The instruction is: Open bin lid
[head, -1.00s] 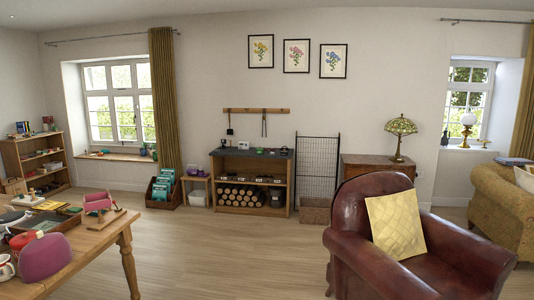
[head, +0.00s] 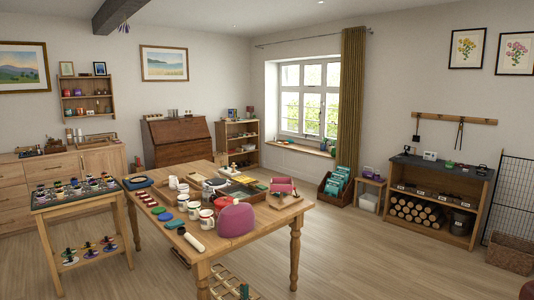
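I see no bin with a lid that I can make out clearly. A small white container (head: 368,203) stands under the little wooden side table by the curtain; I cannot tell whether it has a lid. A dark bucket-like container (head: 462,223) sits on the lower shelf of the log unit at the right; its top is too small to read. Neither of my grippers shows in the head view.
A wooden table (head: 215,250) covered with mugs, trays and a pink rounded item fills the middle foreground. A smaller display table (head: 80,203) stands at left. A wicker basket (head: 511,255) is at the right. Floor between table and log unit (head: 430,215) is clear.

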